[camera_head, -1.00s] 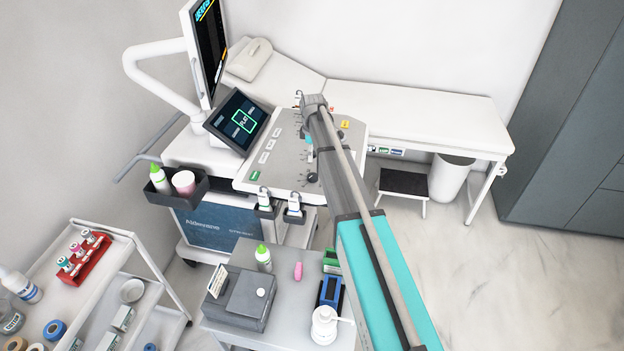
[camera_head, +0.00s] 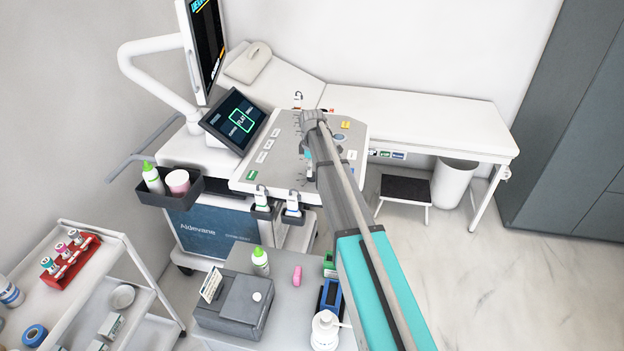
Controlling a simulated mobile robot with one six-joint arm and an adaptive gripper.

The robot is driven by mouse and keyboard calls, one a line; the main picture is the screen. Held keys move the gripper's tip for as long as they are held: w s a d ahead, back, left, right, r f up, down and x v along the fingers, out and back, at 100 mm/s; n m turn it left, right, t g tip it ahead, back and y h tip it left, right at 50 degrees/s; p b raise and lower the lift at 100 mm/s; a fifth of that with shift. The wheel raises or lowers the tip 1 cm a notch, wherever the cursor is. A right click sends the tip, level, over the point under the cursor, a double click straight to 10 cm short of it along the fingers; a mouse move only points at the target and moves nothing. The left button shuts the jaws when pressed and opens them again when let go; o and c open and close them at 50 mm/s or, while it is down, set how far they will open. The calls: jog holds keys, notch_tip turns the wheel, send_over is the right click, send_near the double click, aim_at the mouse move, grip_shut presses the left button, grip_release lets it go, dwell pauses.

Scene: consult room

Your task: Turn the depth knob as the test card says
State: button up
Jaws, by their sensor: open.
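The ultrasound console panel (camera_head: 262,172) is light grey, with several labelled controls. Small dark knobs show along it, one (camera_head: 297,115) just left of my arm's end and another (camera_head: 304,178) partly behind the arm. I cannot tell which is the depth knob. My gripper (camera_head: 312,120) is over the right part of the panel, its fingers mostly hidden by my arm; whether it touches a knob cannot be seen. A small tilted touchscreen (camera_head: 234,122) shows a green-framed box. A small card (camera_head: 212,284) stands on the grey box on the near cart; its writing is unreadable.
A tall monitor (camera_head: 206,45) on a white arm rises at the panel's left. Bottles stand in a dark side bin (camera_head: 170,188). Probes (camera_head: 293,203) hang at the panel's front edge. The near cart (camera_head: 285,285) holds a bottle and box. An exam bed (camera_head: 425,115) is behind.

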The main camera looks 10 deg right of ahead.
jog(key=shift+f+b, duration=1.2)
jog(key=shift+f, duration=0.3)
jog(key=shift+c, duration=0.3)
jog(key=c, duration=1.1)
